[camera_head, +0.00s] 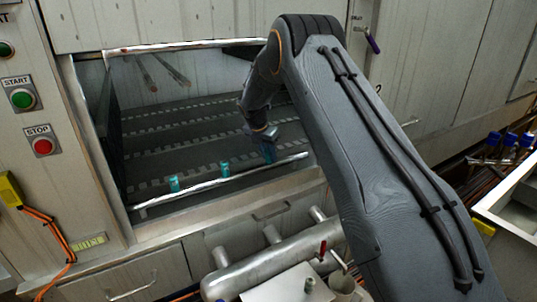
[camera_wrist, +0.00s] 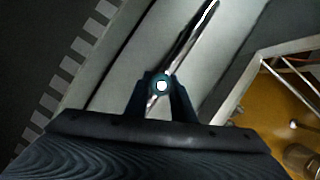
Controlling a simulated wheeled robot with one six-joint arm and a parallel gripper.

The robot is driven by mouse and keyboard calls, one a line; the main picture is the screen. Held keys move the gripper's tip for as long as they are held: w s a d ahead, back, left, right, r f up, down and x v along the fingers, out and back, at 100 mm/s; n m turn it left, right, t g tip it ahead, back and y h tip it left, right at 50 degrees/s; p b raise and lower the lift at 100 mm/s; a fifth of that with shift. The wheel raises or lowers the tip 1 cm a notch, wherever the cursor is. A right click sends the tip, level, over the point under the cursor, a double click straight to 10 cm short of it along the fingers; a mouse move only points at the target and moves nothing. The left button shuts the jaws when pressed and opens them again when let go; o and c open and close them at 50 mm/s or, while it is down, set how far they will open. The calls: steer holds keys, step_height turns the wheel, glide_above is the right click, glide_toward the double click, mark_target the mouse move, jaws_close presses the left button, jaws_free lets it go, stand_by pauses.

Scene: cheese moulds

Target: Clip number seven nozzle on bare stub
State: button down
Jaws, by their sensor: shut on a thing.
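My gripper (camera_head: 267,147) is inside the opening of the machine, at the right end of the near silver spray pipe (camera_head: 215,186). It is shut on a teal nozzle (camera_head: 269,155). In the wrist view the held nozzle (camera_wrist: 162,86) shows end-on, as a teal ring with a bright centre between the two dark fingers. The pipe (camera_wrist: 196,33) passes behind it there. Two more teal nozzles stand on the pipe to the left, one at the left (camera_head: 174,184) and one in the middle (camera_head: 224,168). The stub under my gripper is hidden, and I cannot tell whether the nozzle touches it.
A dark slotted belt (camera_head: 180,150) fills the machine behind the pipe. Green START (camera_head: 22,98) and red STOP (camera_head: 42,146) buttons are on the left panel. A thick silver manifold (camera_head: 265,268) lies below the opening. Blue-topped items (camera_head: 509,140) stand by a pale bin at right.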

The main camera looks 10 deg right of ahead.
steer(key=shift+f, duration=0.15)
steer(key=c, duration=1.4)
jaws_free()
steer(key=shift+c, duration=0.2)
steer(key=b+v, duration=0.1)
steer(key=v, duration=0.7)
